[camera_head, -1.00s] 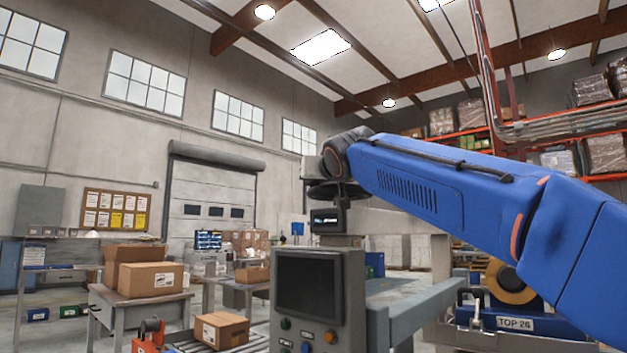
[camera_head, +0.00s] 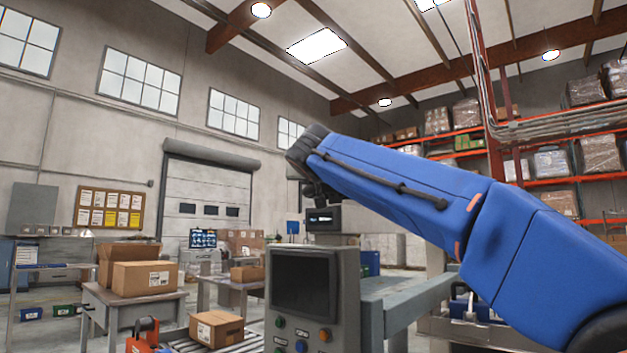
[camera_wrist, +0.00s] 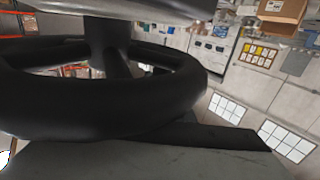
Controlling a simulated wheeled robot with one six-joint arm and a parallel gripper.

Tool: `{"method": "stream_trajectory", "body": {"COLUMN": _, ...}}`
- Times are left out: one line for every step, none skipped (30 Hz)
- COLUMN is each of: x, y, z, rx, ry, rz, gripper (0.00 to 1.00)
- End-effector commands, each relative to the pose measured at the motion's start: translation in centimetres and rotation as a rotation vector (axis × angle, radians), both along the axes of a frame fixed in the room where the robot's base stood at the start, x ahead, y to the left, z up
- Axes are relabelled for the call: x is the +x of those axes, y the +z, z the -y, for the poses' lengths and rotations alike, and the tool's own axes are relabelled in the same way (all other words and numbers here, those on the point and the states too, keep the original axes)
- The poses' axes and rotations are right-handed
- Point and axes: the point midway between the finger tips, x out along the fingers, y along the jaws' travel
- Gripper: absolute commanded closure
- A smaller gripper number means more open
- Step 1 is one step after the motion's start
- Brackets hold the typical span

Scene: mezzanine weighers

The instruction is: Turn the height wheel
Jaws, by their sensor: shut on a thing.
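The height wheel (camera_wrist: 100,108) is a dark, thick-rimmed handwheel with spokes. It fills the left and middle of the wrist view, very close to the camera. My gripper (camera_wrist: 205,132) is at the near side of the rim and shut on it; its fingertips are mostly hidden by the rim. In the head view my blue arm reaches left across the picture, and its dark end covers most of the wheel and the gripper.
A grey control console (camera_head: 308,290) with a dark screen and coloured buttons stands below the arm's end. A small display (camera_head: 323,219) is behind it. Cartons (camera_head: 146,278) rest on a bench at left, another carton (camera_head: 216,328) on rollers.

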Motion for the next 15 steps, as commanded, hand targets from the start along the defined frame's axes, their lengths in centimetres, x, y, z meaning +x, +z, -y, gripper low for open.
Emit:
{"method": "stream_trajectory", "body": {"x": 0.07, "y": -0.11, "z": -0.02, "rx": 0.0, "ry": -0.004, "rz": -0.002, "gripper": 1.0}}
{"method": "stream_trajectory", "body": {"x": 0.08, "y": -0.11, "z": -0.01, "rx": 0.0, "ry": -0.005, "rz": -0.002, "gripper": 1.0}}
{"method": "stream_trajectory", "body": {"x": 0.09, "y": -0.12, "z": 0.0, "rx": 0.0, "ry": -0.006, "rz": -0.002, "gripper": 1.0}}
{"method": "stream_trajectory", "body": {"x": 0.1, "y": -0.12, "z": 0.01, "rx": 0.0, "ry": -0.007, "rz": -0.002, "gripper": 1.0}}
{"method": "stream_trajectory", "body": {"x": 0.1, "y": -0.12, "z": 0.02, "rx": 0.0, "ry": -0.008, "rz": -0.002, "gripper": 1.0}}
{"method": "stream_trajectory", "body": {"x": 0.1, "y": -0.13, "z": 0.02, "rx": 0.0, "ry": -0.008, "rz": -0.002, "gripper": 1.0}}
{"method": "stream_trajectory", "body": {"x": 0.11, "y": -0.13, "z": 0.02, "rx": 0.0, "ry": -0.008, "rz": -0.002, "gripper": 1.0}}
{"method": "stream_trajectory", "body": {"x": 0.11, "y": -0.13, "z": 0.03, "rx": 0.0, "ry": -0.008, "rz": -0.002, "gripper": 1.0}}
{"method": "stream_trajectory", "body": {"x": 0.11, "y": -0.13, "z": 0.03, "rx": 0.0, "ry": -0.008, "rz": -0.002, "gripper": 1.0}}
{"method": "stream_trajectory", "body": {"x": 0.11, "y": -0.14, "z": 0.02, "rx": 0.0, "ry": -0.008, "rz": -0.002, "gripper": 1.0}}
{"method": "stream_trajectory", "body": {"x": 0.11, "y": -0.14, "z": 0.03, "rx": 0.0, "ry": -0.008, "rz": -0.002, "gripper": 1.0}}
{"method": "stream_trajectory", "body": {"x": 0.11, "y": -0.14, "z": 0.03, "rx": 0.0, "ry": -0.008, "rz": -0.002, "gripper": 1.0}}
{"method": "stream_trajectory", "body": {"x": 0.11, "y": -0.14, "z": 0.03, "rx": 0.0, "ry": -0.008, "rz": -0.003, "gripper": 1.0}}
{"method": "stream_trajectory", "body": {"x": 0.11, "y": -0.15, "z": 0.03, "rx": 0.0, "ry": -0.008, "rz": -0.003, "gripper": 0.77}}
{"method": "stream_trajectory", "body": {"x": 0.11, "y": -0.14, "z": 0.03, "rx": 0.0, "ry": -0.008, "rz": -0.003, "gripper": 0.68}}
